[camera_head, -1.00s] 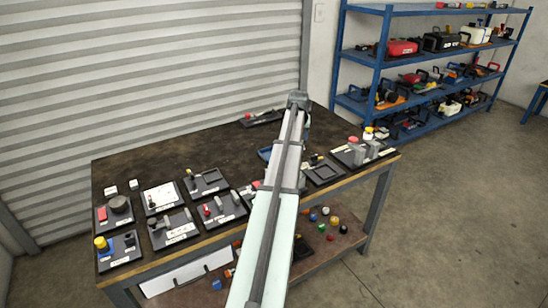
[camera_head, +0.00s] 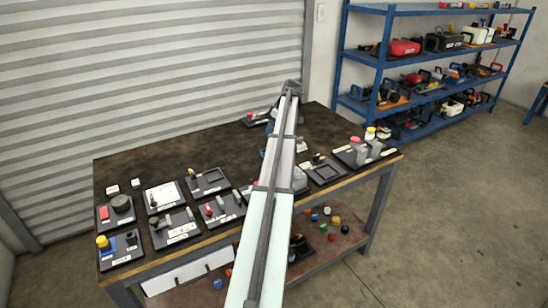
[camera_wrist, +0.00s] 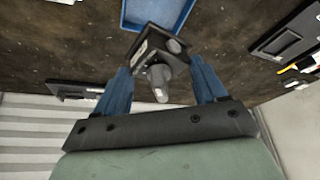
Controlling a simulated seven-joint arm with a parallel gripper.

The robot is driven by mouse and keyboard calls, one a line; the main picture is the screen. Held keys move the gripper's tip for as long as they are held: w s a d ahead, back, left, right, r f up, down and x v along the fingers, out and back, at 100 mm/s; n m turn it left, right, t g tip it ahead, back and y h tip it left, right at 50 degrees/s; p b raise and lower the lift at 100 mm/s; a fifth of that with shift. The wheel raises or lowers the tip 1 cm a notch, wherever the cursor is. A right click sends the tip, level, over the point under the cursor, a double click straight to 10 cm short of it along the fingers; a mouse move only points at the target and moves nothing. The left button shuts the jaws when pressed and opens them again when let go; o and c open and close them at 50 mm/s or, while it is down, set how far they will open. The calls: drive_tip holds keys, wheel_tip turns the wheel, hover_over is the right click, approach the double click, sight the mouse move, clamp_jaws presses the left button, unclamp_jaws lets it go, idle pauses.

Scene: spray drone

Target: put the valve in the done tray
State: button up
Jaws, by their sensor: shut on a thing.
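My gripper (camera_wrist: 157,72) is shut on the valve (camera_wrist: 150,48), a dark block with a grey rounded stem, held between the blue fingers in the wrist view. A blue tray (camera_wrist: 160,10), which looks like the done tray, is at the top edge of the wrist view. The valve overlaps the tray's near edge in that view; its height above the table is unclear. In the head view my arm hides the valve and most of the tray area.
The dark table (camera_head: 150,163) carries several black stations with parts along its left and front. A station with red and yellow knobs (camera_head: 365,150) stands at the right end. A dark plate (camera_head: 257,119) lies at the back edge. The table's middle left is clear.

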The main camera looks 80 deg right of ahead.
drive_tip(key=n, duration=0.1)
drive_tip(key=n+y, duration=0.1)
drive_tip(key=shift+a+n, duration=0.2)
drive_tip(key=shift+n, duration=0.1)
drive_tip(key=shift+a+f+n, duration=0.1)
drive_tip(key=shift+f+n, duration=0.1)
drive_tip(key=shift+n, duration=0.1)
drive_tip(key=shift+f, duration=4.8)
drive_tip(key=o, duration=1)
drive_tip(key=shift+f, duration=0.1)
drive_tip(key=shift+c, duration=0.2)
drive_tip(key=v, duration=1.2)
